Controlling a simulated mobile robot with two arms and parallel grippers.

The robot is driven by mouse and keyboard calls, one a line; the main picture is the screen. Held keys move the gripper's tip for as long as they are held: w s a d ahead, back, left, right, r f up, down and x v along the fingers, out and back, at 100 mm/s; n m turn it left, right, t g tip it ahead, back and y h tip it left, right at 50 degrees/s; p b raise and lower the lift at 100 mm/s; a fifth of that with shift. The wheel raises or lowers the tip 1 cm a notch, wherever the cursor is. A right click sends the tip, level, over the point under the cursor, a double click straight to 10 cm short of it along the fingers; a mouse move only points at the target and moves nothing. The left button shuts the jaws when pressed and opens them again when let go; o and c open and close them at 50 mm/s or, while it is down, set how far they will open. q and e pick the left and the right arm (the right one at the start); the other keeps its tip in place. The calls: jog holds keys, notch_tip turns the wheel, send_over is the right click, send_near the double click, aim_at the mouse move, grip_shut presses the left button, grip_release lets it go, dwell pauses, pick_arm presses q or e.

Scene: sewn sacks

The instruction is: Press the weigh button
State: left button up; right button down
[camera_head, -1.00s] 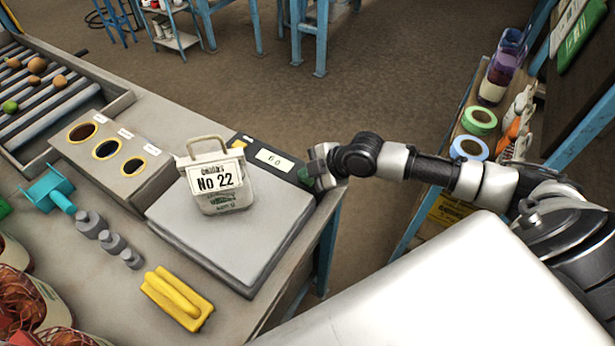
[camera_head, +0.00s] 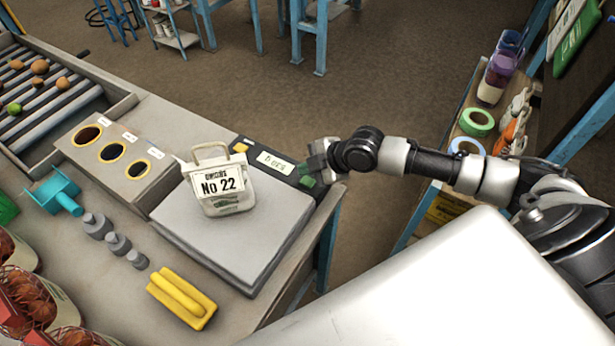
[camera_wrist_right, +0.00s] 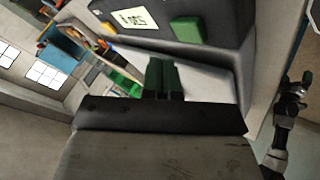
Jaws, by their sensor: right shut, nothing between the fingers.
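The scale (camera_head: 240,240) stands on the table with a dark console along its far side. The console carries a pale display (camera_head: 275,161), a yellow button (camera_head: 240,147) and a green button (camera_head: 307,181). The display and the green button (camera_wrist_right: 187,29) also show in the right wrist view. My right gripper (camera_head: 313,166) is at the console's right end, beside the green button, shut and empty. Its dark green fingertips (camera_wrist_right: 162,76) appear below the button in the wrist view; I cannot tell if they touch. A white sack marked No 22 (camera_head: 222,187) sits on the scale.
Grey weights (camera_head: 118,243) and a yellow handled block (camera_head: 182,298) lie left of and in front of the scale. A box with several round holes (camera_head: 85,150) stands behind left. A shelf with tape rolls (camera_head: 476,123) is to the right. Open floor lies beyond the table.

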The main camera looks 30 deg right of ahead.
aim_at(308, 183)
jog(key=shift+r+p, duration=1.3)
jog(key=shift+r, duration=0.65)
jog(key=shift+f, duration=0.1)
